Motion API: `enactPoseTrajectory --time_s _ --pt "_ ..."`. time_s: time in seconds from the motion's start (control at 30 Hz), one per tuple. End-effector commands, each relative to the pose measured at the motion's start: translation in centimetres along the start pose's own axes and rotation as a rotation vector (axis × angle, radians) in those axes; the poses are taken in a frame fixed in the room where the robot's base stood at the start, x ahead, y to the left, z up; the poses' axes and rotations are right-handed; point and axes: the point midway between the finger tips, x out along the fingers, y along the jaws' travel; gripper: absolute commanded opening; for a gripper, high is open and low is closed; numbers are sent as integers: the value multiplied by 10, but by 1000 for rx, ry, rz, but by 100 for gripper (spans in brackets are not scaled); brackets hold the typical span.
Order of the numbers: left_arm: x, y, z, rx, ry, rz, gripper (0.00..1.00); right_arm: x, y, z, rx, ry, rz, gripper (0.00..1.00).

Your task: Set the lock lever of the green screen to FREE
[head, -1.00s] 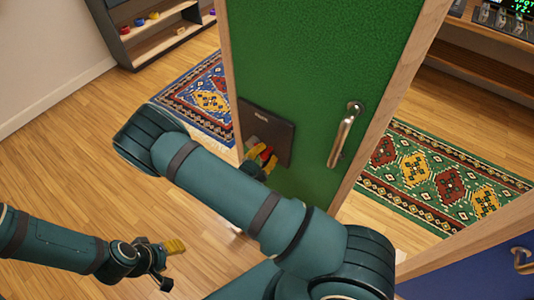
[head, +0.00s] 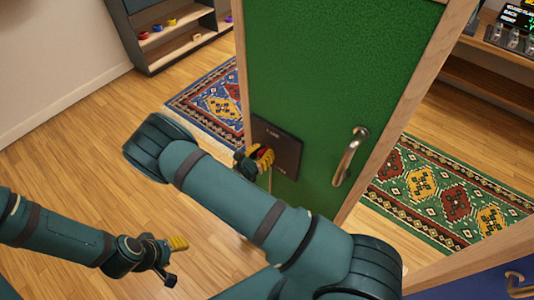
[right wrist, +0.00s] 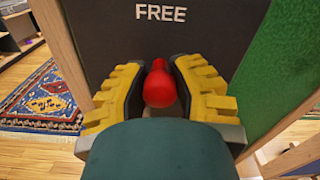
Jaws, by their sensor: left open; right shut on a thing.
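The green screen (head: 320,90) stands upright in a wooden frame. A dark plate (head: 288,146) is fixed to its lower left. In the right wrist view, the plate (right wrist: 105,35) carries the word FREE in white. The lock lever's red knob (right wrist: 160,86) shows just below that word, between my right gripper's yellow pads. My right gripper (head: 258,158) is shut on the lever at the plate's left part. The lever's shaft and exact angle are hidden. My left gripper (head: 174,262) is open and empty, low over the floor at left.
A metal pull handle (head: 350,156) sticks out from the screen, right of the plate. Patterned rugs lie behind the screen, a blue one (head: 207,100) and a green one (head: 440,190). A shelf (head: 172,40) stands at the back left. The wooden floor at left is clear.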

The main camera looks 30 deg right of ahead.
Motion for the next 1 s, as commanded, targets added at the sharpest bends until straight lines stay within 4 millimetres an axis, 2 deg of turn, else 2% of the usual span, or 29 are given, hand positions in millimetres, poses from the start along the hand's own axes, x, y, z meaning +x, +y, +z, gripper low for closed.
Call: enactPoseTrajectory --time_s 0.3,0.77,0.8,0.87,1.0 --pt "-3 1 -2 -1 3 0 52 0 6 4 -90 -1 -1 0" --pt "-3 1 -2 -1 4 0 52 0 7 4 -101 -1 0 0" --pt "-3 1 -2 -1 3 0 52 0 7 4 -100 -1 1 36" --pt "-3 1 -2 -1 3 0 52 0 7 4 -100 -1 1 57" --pt "-3 1 -2 -1 3 0 52 0 7 4 -100 -1 0 58"
